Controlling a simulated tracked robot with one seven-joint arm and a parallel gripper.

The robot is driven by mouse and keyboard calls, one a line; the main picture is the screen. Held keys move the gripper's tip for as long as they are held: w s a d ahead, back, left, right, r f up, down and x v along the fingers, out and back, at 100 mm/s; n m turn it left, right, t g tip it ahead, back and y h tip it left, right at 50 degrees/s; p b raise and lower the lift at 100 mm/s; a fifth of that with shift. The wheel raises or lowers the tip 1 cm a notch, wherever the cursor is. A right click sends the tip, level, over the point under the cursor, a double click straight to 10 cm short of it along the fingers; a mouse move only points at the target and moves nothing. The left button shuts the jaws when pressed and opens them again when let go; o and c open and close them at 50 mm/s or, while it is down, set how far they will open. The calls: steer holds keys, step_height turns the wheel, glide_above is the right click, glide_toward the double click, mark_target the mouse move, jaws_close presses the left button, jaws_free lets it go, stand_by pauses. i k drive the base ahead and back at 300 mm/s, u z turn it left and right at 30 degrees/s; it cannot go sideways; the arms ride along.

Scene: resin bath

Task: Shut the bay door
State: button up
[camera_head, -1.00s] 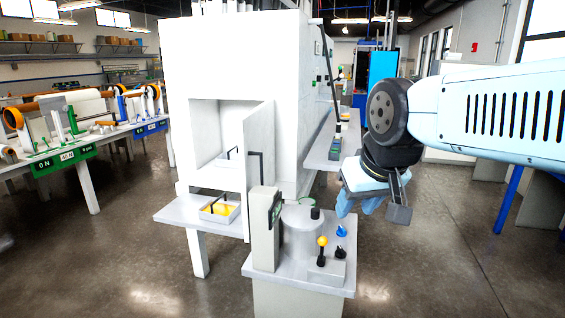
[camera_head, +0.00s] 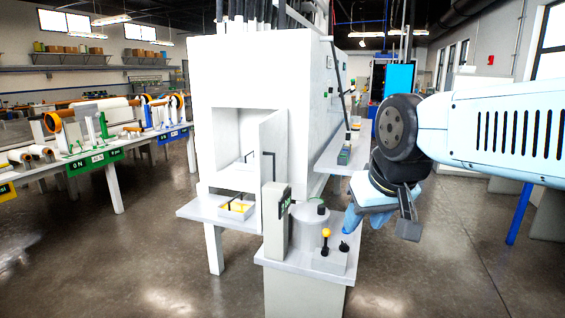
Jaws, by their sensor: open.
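The bay door (camera_head: 273,170) is a white panel on the front of a large white cabinet. It stands open, swung out from the right side of the bay opening (camera_head: 227,150), with a dark bar handle on it. Its lower part is partly hidden behind a grey upright box. Inside the bay is a white tray with a dark handle. My gripper (camera_head: 375,222) is open and empty, to the right of the door and well apart from it, beside the small front table.
A shelf below the bay carries a yellow-filled tray (camera_head: 236,210). The floor is clear at front left and right.

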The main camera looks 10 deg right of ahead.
mark_target(270, 133)
steer(key=u, duration=0.1)
steer(key=i, duration=0.9)
steer(key=z, duration=0.25)
steer(key=k, duration=0.75)
steer(key=u, duration=0.25)
steer(key=i, duration=0.8)
steer(key=z, duration=0.1)
steer(key=k, duration=0.45)
